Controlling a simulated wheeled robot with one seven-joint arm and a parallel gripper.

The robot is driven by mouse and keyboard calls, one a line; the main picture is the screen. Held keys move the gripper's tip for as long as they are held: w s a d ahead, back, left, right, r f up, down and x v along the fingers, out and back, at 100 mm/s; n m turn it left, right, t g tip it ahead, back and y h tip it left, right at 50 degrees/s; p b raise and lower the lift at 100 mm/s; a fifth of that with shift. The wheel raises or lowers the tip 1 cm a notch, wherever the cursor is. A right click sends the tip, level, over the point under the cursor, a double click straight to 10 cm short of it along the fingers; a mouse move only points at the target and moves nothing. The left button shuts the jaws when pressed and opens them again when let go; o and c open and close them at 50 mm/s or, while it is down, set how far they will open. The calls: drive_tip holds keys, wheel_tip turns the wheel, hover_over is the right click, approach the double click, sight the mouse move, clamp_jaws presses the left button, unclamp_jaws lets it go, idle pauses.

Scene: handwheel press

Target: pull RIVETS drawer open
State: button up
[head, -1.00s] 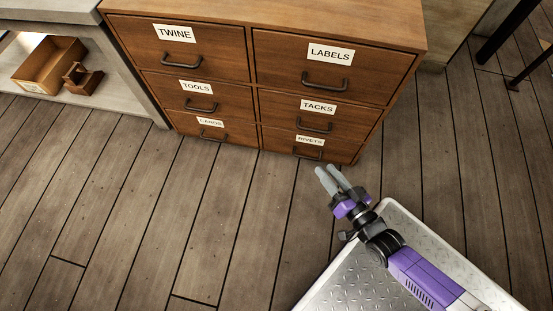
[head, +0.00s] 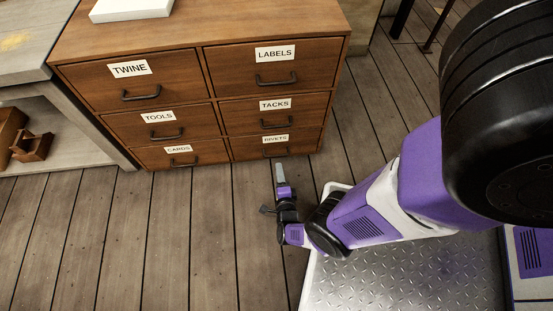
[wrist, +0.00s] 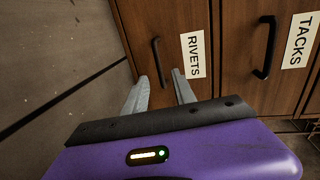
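The RIVETS drawer (head: 305,143) is the bottom right drawer of a brown wooden cabinet and is closed. Its dark bar handle (head: 276,152) sits under a white RIVETS label (head: 276,139). In the wrist view the RIVETS drawer (wrist: 181,24) appears turned sideways, with its handle (wrist: 157,60) near the middle. My gripper (head: 280,165) is in front of this drawer, its fingers pointing at it. In the wrist view my gripper (wrist: 160,74) is open and empty. The handle appears between the fingertips' lines, just beyond them; I see no contact.
The TACKS drawer (head: 310,108) is directly above, with its own handle (head: 276,124). The CARDS drawer (head: 210,151) is to the left. All drawers look closed. A grey workbench (head: 75,125) stands at the left. The plank floor before the cabinet is clear.

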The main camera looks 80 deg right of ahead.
drive_tip(key=b+x, duration=0.1)
drive_tip(key=x, duration=0.2)
drive_tip(key=b+x, duration=0.2)
drive_tip(key=x, duration=0.1)
drive_tip(key=shift+s+f, duration=0.15)
drive_tip(key=shift+f, duration=0.1)
drive_tip(key=shift+b+x, duration=0.4)
drive_tip(key=shift+x, duration=0.5)
drive_tip(key=shift+r, duration=0.15)
clamp_jaws()
idle(0.4)
